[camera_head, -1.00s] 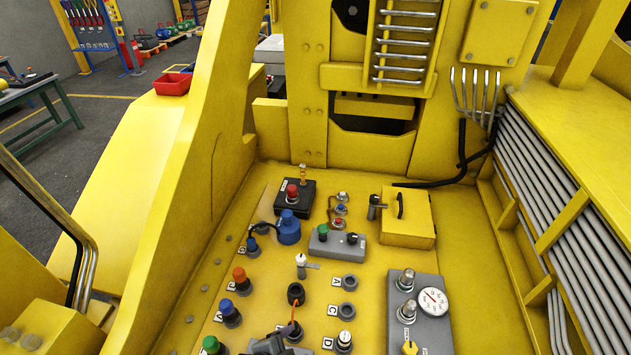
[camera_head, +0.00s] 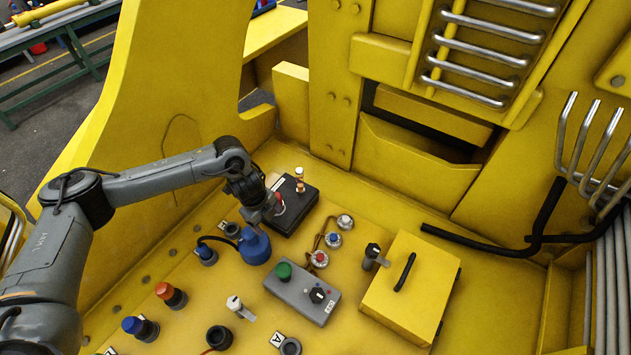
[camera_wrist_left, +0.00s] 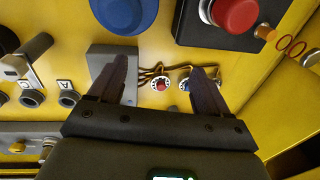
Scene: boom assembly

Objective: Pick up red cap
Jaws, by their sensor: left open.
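An orange-red cap (camera_head: 171,293) sits on a dark round base at the left of the yellow panel (camera_head: 375,335). A red mushroom-shaped knob on the black box is partly hidden by my left gripper (camera_head: 268,210). That red knob (camera_wrist_left: 236,12) shows clearly at the top right in the left wrist view. My left gripper is open and empty, above the panel by the black box and the blue cylinder. Its two fingers show in the left wrist view (camera_wrist_left: 158,80), apart, with nothing between them. My right gripper is not in view.
The black box (camera_head: 302,213), the blue cylinder (camera_head: 255,246) and a grey switch box (camera_head: 302,290) stand close together. A blue cap (camera_head: 133,324) is near the orange-red one. A yellow box with a black handle (camera_head: 410,285) is at the right. A tall yellow wall rises behind.

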